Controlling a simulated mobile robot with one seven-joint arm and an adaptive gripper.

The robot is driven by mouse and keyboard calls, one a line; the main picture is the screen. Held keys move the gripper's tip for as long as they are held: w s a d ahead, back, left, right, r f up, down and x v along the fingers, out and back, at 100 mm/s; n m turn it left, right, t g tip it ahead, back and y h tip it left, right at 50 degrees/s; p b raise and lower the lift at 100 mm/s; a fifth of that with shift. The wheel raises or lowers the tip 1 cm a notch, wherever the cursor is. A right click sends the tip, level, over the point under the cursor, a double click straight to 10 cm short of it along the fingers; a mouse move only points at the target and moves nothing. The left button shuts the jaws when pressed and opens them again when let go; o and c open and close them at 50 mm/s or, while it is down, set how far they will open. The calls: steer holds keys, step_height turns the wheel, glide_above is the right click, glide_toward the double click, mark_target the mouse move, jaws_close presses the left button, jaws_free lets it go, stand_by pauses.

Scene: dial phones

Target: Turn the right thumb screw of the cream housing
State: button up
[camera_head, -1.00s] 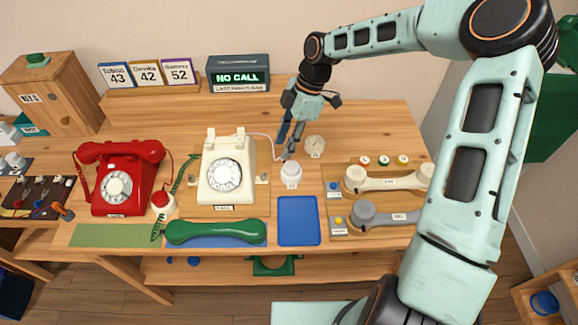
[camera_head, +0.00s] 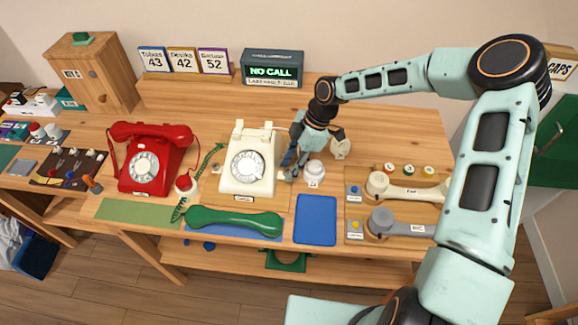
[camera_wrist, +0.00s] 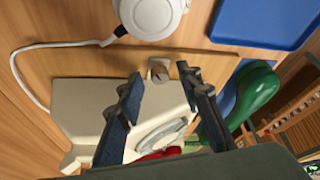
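The cream housing (camera_head: 247,172) is a dial phone body on a wooden board (camera_head: 232,199), and it also shows in the wrist view (camera_wrist: 82,98). In the wrist view, its right thumb screw (camera_wrist: 158,72) is a small brownish knob on a pale square plate beside the housing. My gripper (camera_head: 291,166) points down just right of the housing. In the wrist view, my gripper (camera_wrist: 159,84) has its two dark fingers apart, one on each side of the screw. A gap shows between fingers and knob; I cannot tell the height difference. The left thumb screw is hard to make out.
A green handset (camera_head: 234,221) lies in front of the housing. A blue tray (camera_head: 316,220) is at front right. A red phone (camera_head: 149,158) stands left.

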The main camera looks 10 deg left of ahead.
steer(key=shift+f, duration=0.2)
jaws_close()
